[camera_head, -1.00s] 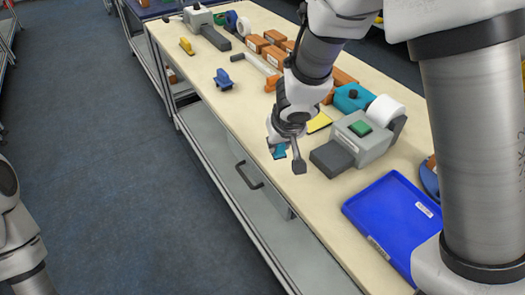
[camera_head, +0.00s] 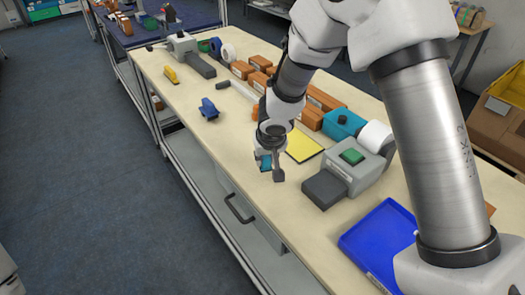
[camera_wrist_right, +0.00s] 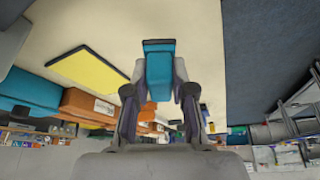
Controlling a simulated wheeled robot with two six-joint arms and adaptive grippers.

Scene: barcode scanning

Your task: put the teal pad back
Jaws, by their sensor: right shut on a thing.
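The teal pad (camera_head: 264,162) is a small teal block in my right gripper (camera_head: 269,170), near the front edge of the table. In the right wrist view, the teal pad (camera_wrist_right: 160,72) sits between the two fingers of the right gripper (camera_wrist_right: 160,85), with a dark strip at its far end. The right gripper is shut on it. Whether the pad touches the tabletop is hard to tell. My left gripper is out of view.
A yellow pad (camera_head: 303,146) lies to the right of the gripper. A grey device with a green button (camera_head: 351,157), a teal dispenser (camera_head: 342,123) and a blue tray (camera_head: 375,240) are further right. A blue object (camera_head: 208,109) stands left; bare tabletop lies between.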

